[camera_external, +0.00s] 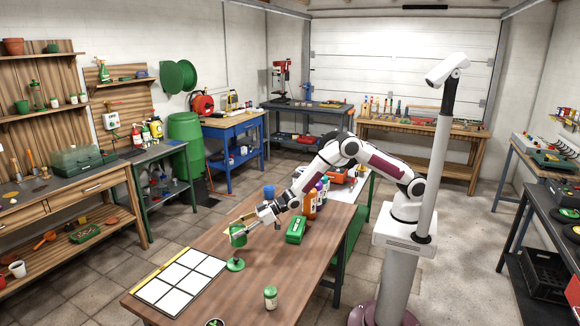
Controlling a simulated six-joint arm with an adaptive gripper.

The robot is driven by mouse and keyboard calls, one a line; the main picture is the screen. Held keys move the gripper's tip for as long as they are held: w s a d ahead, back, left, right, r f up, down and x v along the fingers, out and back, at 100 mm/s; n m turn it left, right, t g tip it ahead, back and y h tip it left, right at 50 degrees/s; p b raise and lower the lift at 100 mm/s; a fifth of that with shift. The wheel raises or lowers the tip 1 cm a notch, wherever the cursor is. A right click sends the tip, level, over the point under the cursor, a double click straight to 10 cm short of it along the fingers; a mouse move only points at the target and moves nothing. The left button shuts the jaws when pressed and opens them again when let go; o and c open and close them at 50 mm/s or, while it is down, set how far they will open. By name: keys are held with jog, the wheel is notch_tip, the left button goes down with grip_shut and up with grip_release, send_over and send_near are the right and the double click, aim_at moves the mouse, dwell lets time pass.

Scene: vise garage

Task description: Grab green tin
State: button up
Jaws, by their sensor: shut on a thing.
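The green tin (238,238) is near the middle of the wooden table (215,250), at the tip of my gripper (250,226). My gripper reaches in from the right and is shut on the tin. The tin appears to be above the tabletop, with a small green round base or lid (235,265) below it. The exact gap is hard to tell. The fingertips are small in this view and partly hidden against the tin.
A white-squared panel (180,279) lies left on the table. A green-lidded jar (270,297) stands in front. Bare wood lies between the jar and the green box.

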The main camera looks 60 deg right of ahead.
jog(key=shift+r, duration=2.65)
